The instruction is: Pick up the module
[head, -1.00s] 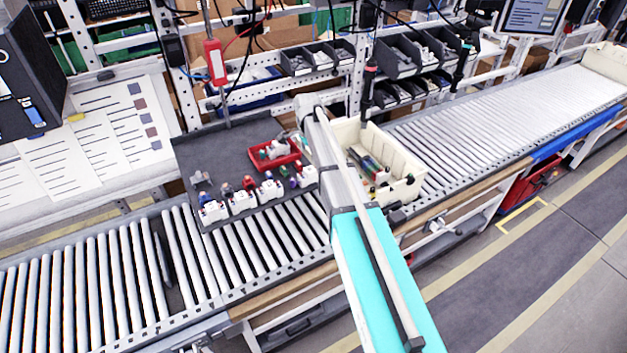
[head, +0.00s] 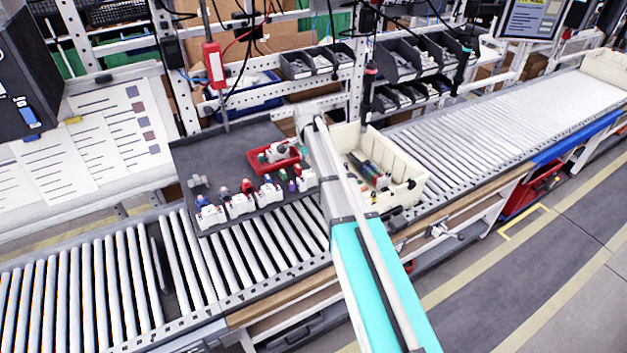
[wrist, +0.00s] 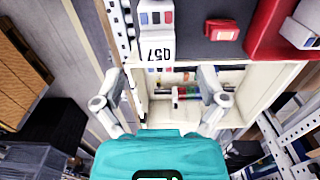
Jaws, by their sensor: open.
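Several white modules stand in a row along the front edge of the dark tray, among them one at the left end (head: 211,215) and one at the right end (head: 305,181). In the wrist view a white module marked 057 (wrist: 157,46) lies ahead of my gripper (wrist: 160,82), roughly centred between the fingers in the picture. The fingers are spread wide with nothing between them, above the cream bin (wrist: 240,103). I cannot tell how far the module is from the fingertips. In the head view my arm hides the gripper.
The dark tray (head: 215,155) rests on the roller conveyor (head: 100,275) and carries a red bin (head: 292,161) with small parts. The cream bin (head: 408,190) beside it holds a row of coloured parts. A red hanging tool (head: 214,65) and a rack of dark bins (head: 400,68) stand behind.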

